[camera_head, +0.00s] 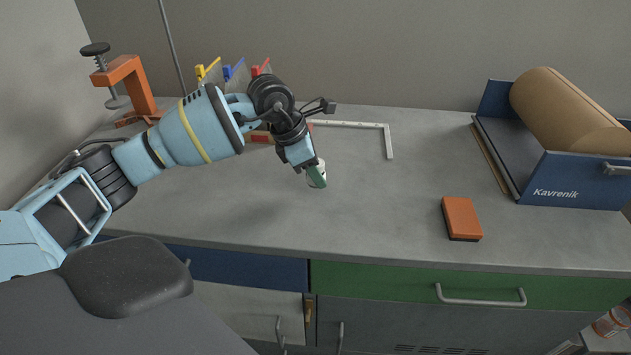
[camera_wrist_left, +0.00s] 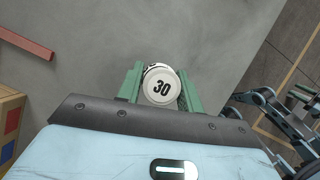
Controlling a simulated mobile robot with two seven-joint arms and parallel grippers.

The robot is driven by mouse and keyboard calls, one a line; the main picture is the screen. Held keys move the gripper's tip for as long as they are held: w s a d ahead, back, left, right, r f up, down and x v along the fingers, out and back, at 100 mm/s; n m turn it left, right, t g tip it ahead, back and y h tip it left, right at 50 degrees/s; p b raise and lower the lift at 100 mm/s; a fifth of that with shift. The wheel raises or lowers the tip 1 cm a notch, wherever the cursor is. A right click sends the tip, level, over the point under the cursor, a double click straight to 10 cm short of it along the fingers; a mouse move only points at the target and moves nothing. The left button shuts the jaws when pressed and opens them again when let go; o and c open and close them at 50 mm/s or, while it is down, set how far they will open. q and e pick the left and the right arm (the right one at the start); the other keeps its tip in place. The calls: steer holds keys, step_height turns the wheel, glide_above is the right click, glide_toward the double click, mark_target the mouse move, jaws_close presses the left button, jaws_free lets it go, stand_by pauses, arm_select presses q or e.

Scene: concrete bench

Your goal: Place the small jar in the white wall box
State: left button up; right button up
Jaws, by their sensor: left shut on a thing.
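My left gripper (camera_head: 316,174) is above the grey bench near its middle. In the head view, the jar is mostly hidden by the fingers, with only a pale part showing. Light blue and black parts of my other arm show at the right edge of the left wrist view; the state of its gripper is unclear. I see no white wall box in either view.
A blue Kavrenik holder with a brown roll (camera_head: 570,112) stands at the right. An orange block (camera_head: 461,217) lies before it. A white angle bar (camera_head: 388,142) lies behind my gripper. An orange clamp (camera_head: 132,84) stands at the back left. The bench's front middle is clear.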

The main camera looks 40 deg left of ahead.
arm_select(q)
steer(key=shift+f, duration=1.75)
steer(key=shift+f, duration=0.15)
steer(key=o, duration=1)
